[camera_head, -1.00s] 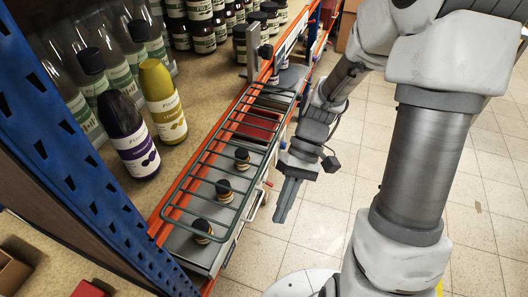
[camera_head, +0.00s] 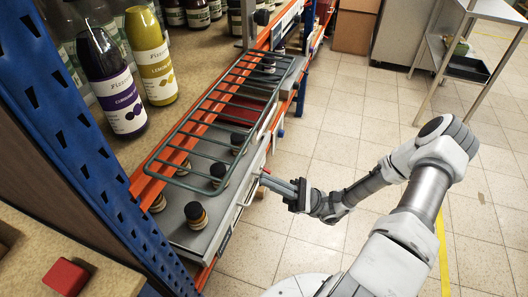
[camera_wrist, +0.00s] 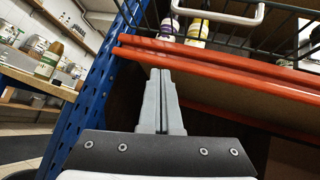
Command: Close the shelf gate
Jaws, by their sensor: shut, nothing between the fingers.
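The shelf gate, a green wire grid (camera_head: 203,126), slants along the orange-edged shelf in the head view, above a grey tray; its exact tilt is unclear. Dark bars, apparently of the gate, cross the top of the wrist view (camera_wrist: 262,33), with a pale handle bar (camera_wrist: 218,14) there. My gripper (camera_head: 264,179) is shut and empty, pointing at the tray's front side, below and to the right of the gate. In the wrist view its closed fingers (camera_wrist: 160,72) point up towards the orange beams. I cannot tell whether they touch anything.
Small dark-capped jars (camera_head: 195,214) stand on the grey tray (camera_head: 182,234). Large bottles (camera_head: 109,82) stand on the shelf behind. A blue rack post (camera_head: 85,160) is at left. A red box (camera_head: 66,277) lies lower left.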

